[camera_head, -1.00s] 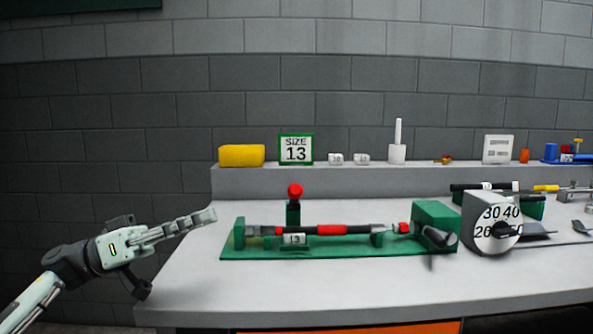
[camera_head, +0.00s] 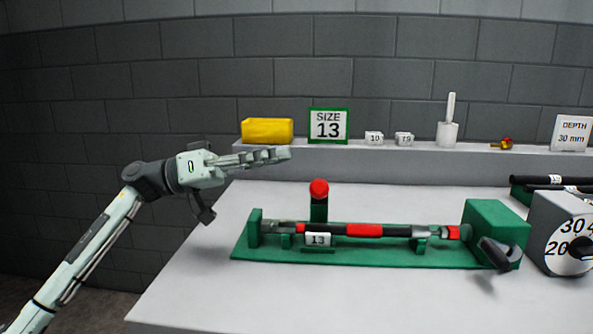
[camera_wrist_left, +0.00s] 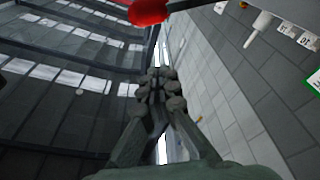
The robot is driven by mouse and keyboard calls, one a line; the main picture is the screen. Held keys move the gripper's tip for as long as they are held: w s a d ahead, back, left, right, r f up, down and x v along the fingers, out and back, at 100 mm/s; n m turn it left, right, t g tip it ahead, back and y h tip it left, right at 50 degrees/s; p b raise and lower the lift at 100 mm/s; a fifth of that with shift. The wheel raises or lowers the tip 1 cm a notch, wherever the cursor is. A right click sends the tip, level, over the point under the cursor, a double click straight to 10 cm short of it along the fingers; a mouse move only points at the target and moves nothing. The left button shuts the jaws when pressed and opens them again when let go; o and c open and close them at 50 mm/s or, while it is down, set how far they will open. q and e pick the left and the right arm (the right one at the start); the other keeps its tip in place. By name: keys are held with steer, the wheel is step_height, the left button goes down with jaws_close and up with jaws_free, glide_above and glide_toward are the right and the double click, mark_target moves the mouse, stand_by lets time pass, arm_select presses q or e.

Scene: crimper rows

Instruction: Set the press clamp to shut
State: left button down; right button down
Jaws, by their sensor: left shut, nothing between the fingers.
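The green press fixture (camera_head: 345,257) lies on the grey bench. A red rod (camera_head: 364,230) with dark sections rests along it, above a tag marked 13 (camera_head: 317,240). A red ball knob (camera_head: 319,188) stands upright on a dark green post (camera_head: 319,210) behind the rod; this looks like the clamp handle. My left gripper (camera_head: 284,155) is shut and empty. It appears above and left of the knob, apart from it in the head view. In the left wrist view, a red rounded thing (camera_wrist_left: 148,10), probably the knob, is cut by the top edge, beyond the shut fingers (camera_wrist_left: 160,82).
A dial block (camera_head: 568,240) and a green block with a dark lever (camera_head: 495,252) stand at the right. The back ledge holds a yellow block (camera_head: 267,131), a SIZE 13 sign (camera_head: 328,125) and a white pin holder (camera_head: 448,132). The bench's left front is clear.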

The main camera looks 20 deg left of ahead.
mark_target(319, 196)
arm_select(q)
steer(key=d+f, duration=0.2)
steer(key=d, duration=0.2)
steer(key=shift+s+f, duration=0.15)
steer(key=shift+f, duration=0.25)
arm_select(e)
steer(key=shift+f, duration=0.1)
